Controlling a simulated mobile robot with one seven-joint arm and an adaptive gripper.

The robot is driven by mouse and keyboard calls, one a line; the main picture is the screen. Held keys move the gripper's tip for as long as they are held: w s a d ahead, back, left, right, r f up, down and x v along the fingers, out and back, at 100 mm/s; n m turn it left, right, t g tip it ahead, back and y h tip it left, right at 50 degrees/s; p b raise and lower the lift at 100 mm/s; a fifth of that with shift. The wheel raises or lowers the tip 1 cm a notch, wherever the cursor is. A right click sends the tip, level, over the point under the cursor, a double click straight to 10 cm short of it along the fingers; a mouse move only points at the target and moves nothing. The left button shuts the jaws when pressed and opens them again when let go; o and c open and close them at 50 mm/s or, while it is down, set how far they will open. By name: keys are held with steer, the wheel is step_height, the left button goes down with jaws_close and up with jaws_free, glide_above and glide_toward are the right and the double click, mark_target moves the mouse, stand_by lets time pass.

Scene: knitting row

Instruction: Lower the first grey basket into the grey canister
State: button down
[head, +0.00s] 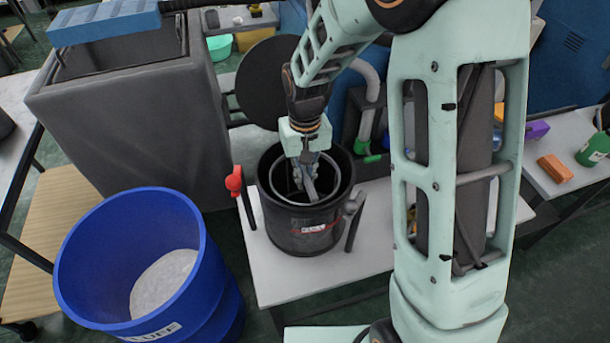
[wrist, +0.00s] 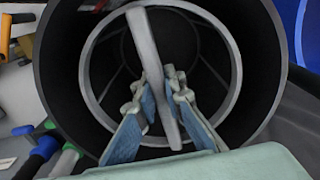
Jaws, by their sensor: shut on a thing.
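The grey canister (head: 285,232), dark with a small label on its front, stands upright and open on a white table. The grey basket (head: 276,188) shows as a lighter ring inside the canister's mouth. In the wrist view its round rim (wrist: 236,88) lies within the dark canister wall (wrist: 262,55), with a gap around it. My gripper (head: 308,188) points down into the canister. It is shut on the basket's bar-like handle (wrist: 148,45), which runs between the fingers. The basket's lower part is hidden, so I cannot tell whether it touches the bottom.
A red knob (head: 234,183) and a grey knob (head: 352,207) flank the canister. A dark round lid (head: 268,75) stands behind it. A blue drum (head: 85,265) is at front left, and a large grey bin (head: 130,130) is at back left. The table front (head: 290,278) is clear.

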steer(key=c, duration=1.9)
jaws_free()
steer(key=shift+c, duration=0.2)
steer(key=shift+o, duration=0.6)
steer(key=o, duration=0.5)
steer(key=shift+r+p, duration=3.25)
steer(key=shift+r, duration=1.25)
